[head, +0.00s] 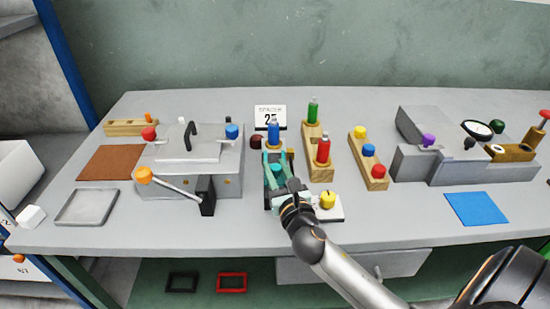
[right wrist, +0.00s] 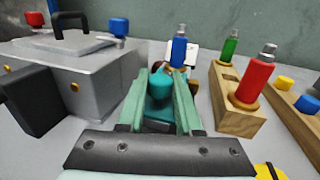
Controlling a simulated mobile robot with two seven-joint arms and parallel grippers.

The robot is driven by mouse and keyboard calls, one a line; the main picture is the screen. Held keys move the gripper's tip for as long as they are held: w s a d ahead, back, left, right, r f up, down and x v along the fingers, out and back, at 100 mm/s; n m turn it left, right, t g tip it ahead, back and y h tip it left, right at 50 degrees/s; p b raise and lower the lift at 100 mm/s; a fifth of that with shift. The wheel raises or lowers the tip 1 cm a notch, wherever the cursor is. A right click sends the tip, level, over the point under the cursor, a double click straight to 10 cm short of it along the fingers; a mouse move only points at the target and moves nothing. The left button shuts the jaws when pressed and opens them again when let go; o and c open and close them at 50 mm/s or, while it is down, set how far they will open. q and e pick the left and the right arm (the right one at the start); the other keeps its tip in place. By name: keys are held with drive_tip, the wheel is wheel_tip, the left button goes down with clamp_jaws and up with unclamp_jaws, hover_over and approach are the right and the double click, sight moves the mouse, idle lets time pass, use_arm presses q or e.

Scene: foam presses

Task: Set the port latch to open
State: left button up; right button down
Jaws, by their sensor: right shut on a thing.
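A teal knob (head: 277,169) stands in front of the blue bottle, in the middle of the bench. It also shows in the right wrist view (right wrist: 160,88), between the two pale green fingers of my right gripper (head: 277,157). The gripper is shut on this knob. A dark base shows in part under the knob; the fingers and wrist hide most of it. No label shows on the knob, so I cannot read from the frames whether it is the port latch or how it is set. My left gripper is not in view.
A grey press (head: 220,180) with an orange-ended lever (head: 145,175) stands to the left. The blue bottle (head: 273,133) is close behind the fingers. A wooden rack (head: 317,160) with red and green bottles and a yellow knob (head: 328,200) are close on the right. A blue mat (head: 477,208) lies far right.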

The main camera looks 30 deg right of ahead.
drive_tip(key=c, duration=1.1)
unclamp_jaws()
drive_tip(key=shift+a+f, duration=0.1)
drive_tip(key=shift+a, duration=0.05)
drive_tip(key=o, duration=0.3)
drive_tip(key=shift+s, duration=0.2)
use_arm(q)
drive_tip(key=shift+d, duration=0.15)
use_arm(e)
drive_tip(key=shift+o, duration=1.1)
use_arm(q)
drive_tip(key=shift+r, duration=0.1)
use_arm(e)
drive_tip(key=shift+s, duration=0.1)
drive_tip(key=b+v, duration=0.1)
drive_tip(key=v, duration=1)
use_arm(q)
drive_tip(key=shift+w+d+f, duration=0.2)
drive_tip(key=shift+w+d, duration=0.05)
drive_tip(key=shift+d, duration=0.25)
use_arm(e)
drive_tip(key=shift+s+a, duration=0.15)
drive_tip(key=shift+s, duration=0.45)
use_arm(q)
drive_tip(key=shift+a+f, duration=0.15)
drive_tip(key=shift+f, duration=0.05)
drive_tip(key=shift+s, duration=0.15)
use_arm(e)
drive_tip(key=shift+s, duration=0.1)
